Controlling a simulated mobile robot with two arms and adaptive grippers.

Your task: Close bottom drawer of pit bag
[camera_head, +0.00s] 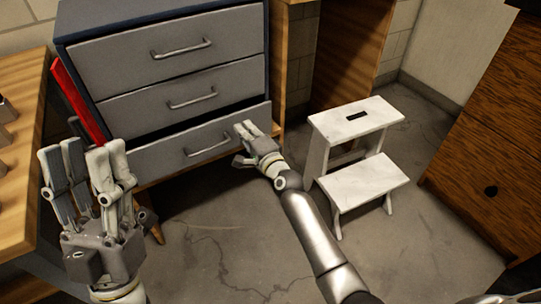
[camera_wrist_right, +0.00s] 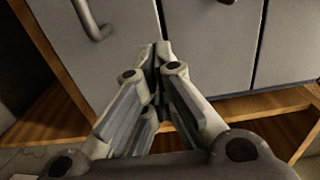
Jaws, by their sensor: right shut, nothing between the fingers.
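The pit bag (camera_head: 160,17) is a dark blue cabinet with three grey drawers at the left. Its bottom drawer (camera_head: 165,157) stands slightly forward, with a dark gap above its front. The right wrist view also shows the bottom drawer front (camera_wrist_right: 125,50) with its handle (camera_wrist_right: 93,22). My right gripper (camera_head: 243,130) is shut and empty, its fingertips at the right part of that front; contact is unclear. It also shows in the right wrist view (camera_wrist_right: 155,55). My left gripper (camera_head: 87,150) is open and empty, fingers up, in front of the cabinet's left side.
A white step stool (camera_head: 365,177) stands right of my right arm. A wooden table (camera_head: 22,215) with a red object (camera_head: 78,100) beside it is at the left. A dark wooden cabinet (camera_head: 490,140) is at the right. Bare floor (camera_head: 220,235) lies in front.

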